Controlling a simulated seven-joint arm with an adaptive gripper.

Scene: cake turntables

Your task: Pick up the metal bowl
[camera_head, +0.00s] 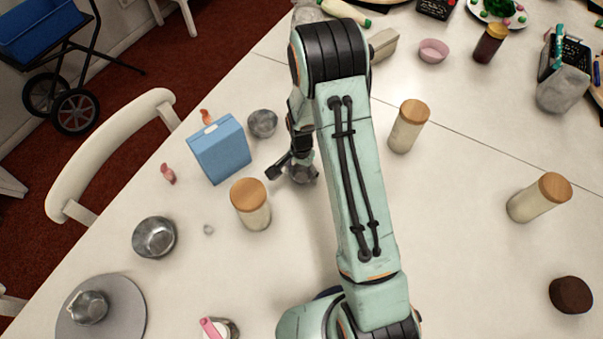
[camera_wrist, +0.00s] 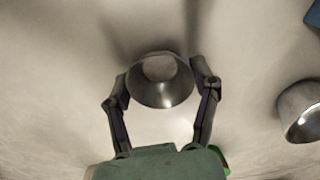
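A small metal bowl (camera_head: 303,174) stands on the white table beside my arm, partly covered by my gripper (camera_head: 288,167) in the head view. In the wrist view, the metal bowl (camera_wrist: 162,88) lies between the two fingers of my gripper (camera_wrist: 163,80), one on each side. The fingers are spread about as wide as the bowl. I cannot tell whether they touch it. A second metal bowl (camera_head: 262,123) stands up and left, a larger one (camera_head: 154,237) at the left, and another (camera_head: 88,307) on a grey turntable (camera_head: 128,300).
A blue carton (camera_head: 221,150) and a wooden-lidded jar (camera_head: 251,207) stand close left of my gripper. Another jar (camera_head: 408,128) stands right of my arm. In the wrist view, a neighbouring metal bowl (camera_wrist: 302,112) is at the right edge.

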